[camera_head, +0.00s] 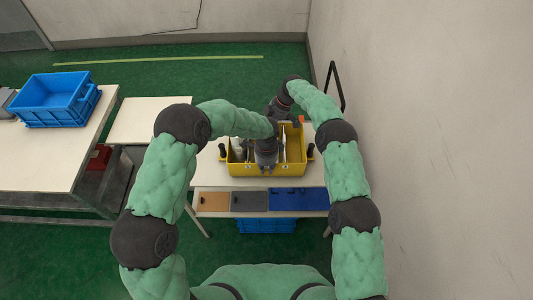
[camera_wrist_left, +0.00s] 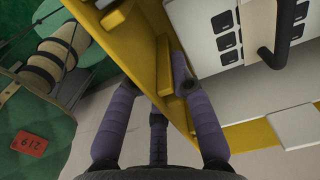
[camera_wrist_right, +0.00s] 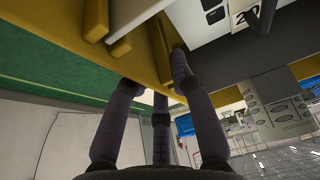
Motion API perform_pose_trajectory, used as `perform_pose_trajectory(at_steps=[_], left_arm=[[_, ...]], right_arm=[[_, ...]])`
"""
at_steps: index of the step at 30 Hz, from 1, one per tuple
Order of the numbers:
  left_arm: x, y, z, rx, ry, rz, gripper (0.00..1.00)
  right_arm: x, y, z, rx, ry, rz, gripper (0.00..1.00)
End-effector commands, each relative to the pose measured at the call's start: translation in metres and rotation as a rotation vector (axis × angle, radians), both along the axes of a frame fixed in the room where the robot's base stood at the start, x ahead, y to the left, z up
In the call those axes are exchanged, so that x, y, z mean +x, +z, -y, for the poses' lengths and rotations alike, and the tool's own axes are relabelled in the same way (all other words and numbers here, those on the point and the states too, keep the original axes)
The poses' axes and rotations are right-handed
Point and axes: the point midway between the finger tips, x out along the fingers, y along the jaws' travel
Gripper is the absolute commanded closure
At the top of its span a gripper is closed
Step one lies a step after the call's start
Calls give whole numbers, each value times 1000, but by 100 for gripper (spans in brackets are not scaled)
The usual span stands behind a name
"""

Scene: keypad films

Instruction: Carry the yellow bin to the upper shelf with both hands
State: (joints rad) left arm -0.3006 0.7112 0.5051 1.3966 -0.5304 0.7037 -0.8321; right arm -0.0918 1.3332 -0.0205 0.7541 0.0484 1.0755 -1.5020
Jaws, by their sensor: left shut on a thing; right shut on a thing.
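The yellow bin (camera_head: 243,171) is on or just above the pale table ahead of me; I cannot tell whether it touches. It looks level and holds white and dark items. My left gripper (camera_head: 266,160) comes down at the bin's near side. In the left wrist view, its fingers (camera_wrist_left: 156,80) straddle the yellow wall (camera_wrist_left: 97,28) and are shut on it. My right arm reaches over the bin's far side, where its fingertips are hidden in the head view. In the right wrist view, its fingers (camera_wrist_right: 154,86) are shut on a yellow wall (camera_wrist_right: 62,22). I cannot identify the upper shelf.
Brown (camera_head: 213,202), grey (camera_head: 249,201) and blue (camera_head: 298,199) panels lie along the table's front. A blue crate (camera_head: 265,226) stands below. Another blue crate (camera_head: 57,100) sits on the left workbench (camera_head: 45,165). A wall (camera_head: 430,130) rises close on the right. Green floor is clear behind.

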Motion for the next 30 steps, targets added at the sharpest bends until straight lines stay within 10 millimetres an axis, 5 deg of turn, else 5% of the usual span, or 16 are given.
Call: perform_pose_trajectory(at_steps=[8, 9, 11, 23, 30], left_arm=[[-9, -19, -1, 8, -3, -23, 100], [-10, -19, -1, 9, -4, -25, 72], [-10, -18, -1, 9, -3, -24, 56], [-3, -10, 0, 3, -1, -8, 54], [-2, 26, 0, 1, -2, -3, 54]], right_arm=[[8, -4, 3, 3, -10, 26, 100], [8, -5, 3, 2, -10, 23, 70], [7, -4, 2, 2, -10, 23, 53], [2, -9, 1, 1, -3, 8, 52], [2, -10, 0, 0, -2, 6, 52]])
